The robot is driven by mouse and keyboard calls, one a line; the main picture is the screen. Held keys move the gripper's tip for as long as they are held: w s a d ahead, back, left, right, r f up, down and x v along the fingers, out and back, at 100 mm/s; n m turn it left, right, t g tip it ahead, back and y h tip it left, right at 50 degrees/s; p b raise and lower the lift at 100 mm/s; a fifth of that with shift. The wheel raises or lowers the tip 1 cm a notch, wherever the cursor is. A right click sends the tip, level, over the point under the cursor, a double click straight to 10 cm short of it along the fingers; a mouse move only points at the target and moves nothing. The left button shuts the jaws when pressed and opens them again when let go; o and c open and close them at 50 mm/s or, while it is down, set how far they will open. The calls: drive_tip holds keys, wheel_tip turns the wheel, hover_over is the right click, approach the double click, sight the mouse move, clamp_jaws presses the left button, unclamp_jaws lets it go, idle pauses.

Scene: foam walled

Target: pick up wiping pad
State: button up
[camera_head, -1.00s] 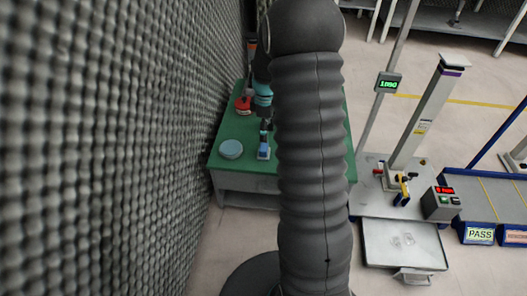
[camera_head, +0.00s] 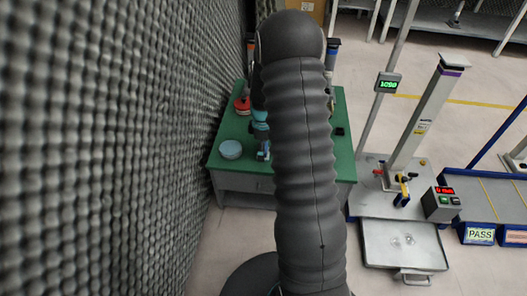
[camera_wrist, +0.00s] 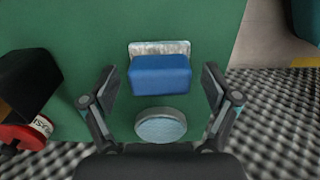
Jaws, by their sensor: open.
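A blue block (camera_wrist: 160,76), which looks like the wiping pad, shows in the wrist view with a silvery plate (camera_wrist: 160,48) under its far edge. In the head view the blue block (camera_head: 262,156) is mostly hidden by my arm. A round pale-blue disc (camera_wrist: 160,126) lies just nearer in the wrist view; it shows in the head view (camera_head: 230,149) at the table's left. I cannot be sure which is the pad. My gripper (camera_wrist: 160,80) is open, its fingers on either side of the blue block and apart from it. The height above it is unclear.
The green table (camera_head: 235,125) stands close beside the foam wall (camera_head: 110,140). A red round object (camera_wrist: 24,134) and a dark object (camera_wrist: 28,82) are left in the wrist view. A small black item (camera_head: 339,131) lies at the table's right. A scale stand (camera_head: 425,125) is further right.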

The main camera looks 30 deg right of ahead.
drive_tip(key=c, duration=1.3)
drive_tip(key=shift+r, duration=0.55)
drive_tip(key=shift+c, duration=0.2)
drive_tip(key=r, duration=0.3)
drive_tip(key=shift+s+d+r, duration=0.35)
drive_tip(key=shift+r, duration=0.05)
drive_tip(key=s+d+r, duration=0.6)
drive_tip(key=s+d, duration=0.1)
drive_tip(key=s, duration=0.1)
drive_tip(key=shift+d, duration=0.15)
drive_tip(key=shift+r, duration=0.1)
